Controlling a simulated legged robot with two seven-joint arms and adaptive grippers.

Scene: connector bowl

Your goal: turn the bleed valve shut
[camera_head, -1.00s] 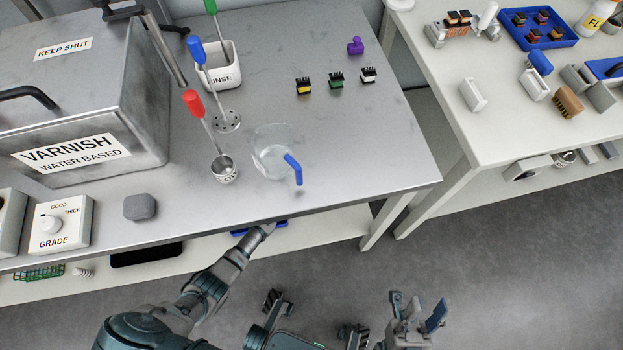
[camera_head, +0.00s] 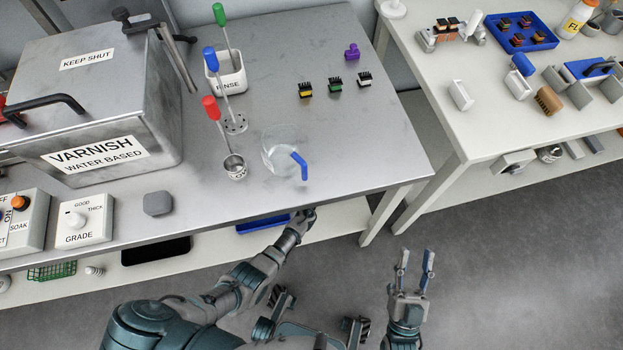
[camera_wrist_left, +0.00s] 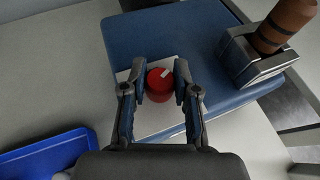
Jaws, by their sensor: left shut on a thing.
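A red round knob (camera_wrist_left: 160,84) with a white mark on top, apparently the bleed valve, shows in the left wrist view. It sits on a white plate (camera_wrist_left: 150,121) on a blue unit (camera_wrist_left: 185,40). My left gripper (camera_wrist_left: 165,74) has a finger on each side of the knob and is shut on it. In the head view my left forearm reaches to the bench's front edge, and its gripper is hidden under the top. My right gripper (camera_head: 415,257) is open and empty, fingers up, over the floor in front of the bench.
A brown cylinder (camera_wrist_left: 291,22) stands in a metal holder (camera_wrist_left: 258,58) beside the knob. A blue tray (camera_wrist_left: 40,155) lies at lower left. Above, the bench top (camera_head: 330,150) carries a glass bowl (camera_head: 281,153), a VARNISH tank (camera_head: 95,110) and a GRADE box (camera_head: 83,221).

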